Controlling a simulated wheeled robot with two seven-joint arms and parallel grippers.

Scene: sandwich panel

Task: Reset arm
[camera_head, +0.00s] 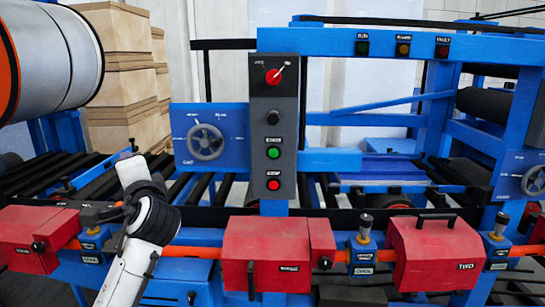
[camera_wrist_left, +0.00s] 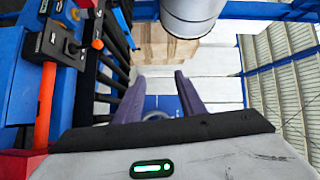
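My left arm (camera_head: 130,250) comes in from the lower left in the head view, in front of the red and blue machine front. Its upper white part leans up beside the blue dial panel (camera_head: 209,144). The left gripper's fingertips cannot be made out there. In the left wrist view the left gripper's two purple fingers (camera_wrist_left: 157,82) stand apart with nothing between them. A blue panel shows beyond the gap, partly hidden by the dark palm edge. My right arm and gripper are not in view.
A control post (camera_head: 273,130) with a red rotary knob and green and red buttons stands right of the arm. Red boxes (camera_head: 266,254) line the orange rail. Rollers lie behind. A large metal roll (camera_head: 65,60) and stacked boards (camera_head: 120,70) are at upper left.

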